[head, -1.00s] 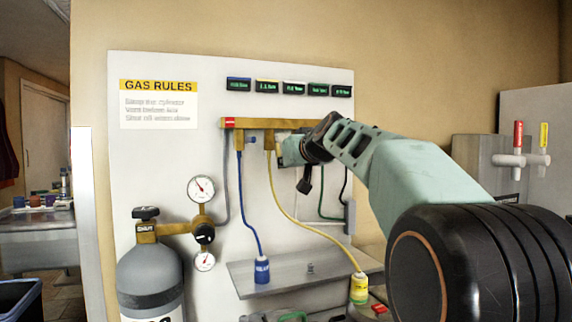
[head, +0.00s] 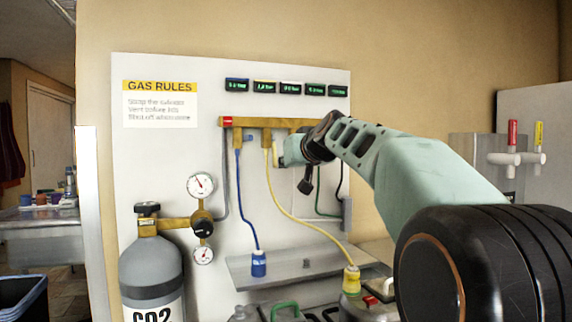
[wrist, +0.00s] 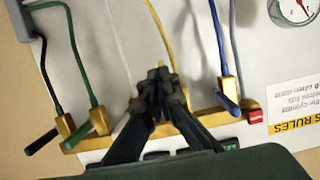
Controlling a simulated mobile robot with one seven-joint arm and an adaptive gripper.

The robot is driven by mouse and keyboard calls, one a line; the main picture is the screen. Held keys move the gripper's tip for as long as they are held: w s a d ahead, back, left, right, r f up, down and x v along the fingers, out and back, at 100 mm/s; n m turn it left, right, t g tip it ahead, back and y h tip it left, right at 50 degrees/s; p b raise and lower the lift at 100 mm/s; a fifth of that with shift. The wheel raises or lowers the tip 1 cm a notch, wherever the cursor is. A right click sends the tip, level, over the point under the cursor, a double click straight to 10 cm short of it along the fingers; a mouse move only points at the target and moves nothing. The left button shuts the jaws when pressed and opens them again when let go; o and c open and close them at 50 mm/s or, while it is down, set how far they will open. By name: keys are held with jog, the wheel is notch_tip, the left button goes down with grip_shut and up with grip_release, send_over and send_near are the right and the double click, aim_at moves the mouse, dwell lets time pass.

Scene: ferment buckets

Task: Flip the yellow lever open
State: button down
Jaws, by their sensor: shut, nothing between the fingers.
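A brass manifold (head: 230,122) runs across the white board, with coloured hoses hanging from its valves. The yellow hose (head: 279,204) drops from a brass valve (head: 267,138) near the middle; it also shows in the wrist view (wrist: 157,28). I cannot make out the yellow lever; my gripper covers that spot in the wrist view. My gripper (wrist: 160,76) is shut and empty, its fingertips in front of the yellow hose's valve. In the head view my gripper (head: 279,152) is just right of that valve. I cannot tell whether it touches.
A blue lever (wrist: 228,104) sits on one side of my gripper, a green lever (wrist: 86,146) and a black lever (wrist: 42,140) on the other. Below are a grey shelf (head: 290,271) and a grey gas cylinder (head: 150,270) with gauges (head: 200,186).

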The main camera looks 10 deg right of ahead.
jog(key=s+d+f+b, duration=0.1)
jog(key=s+f+b, duration=0.2)
jog(key=s, duration=0.4)
jog(key=shift+s+d+f, duration=0.15)
jog(key=shift+s+f, duration=0.05)
jog(key=shift+f, duration=0.65)
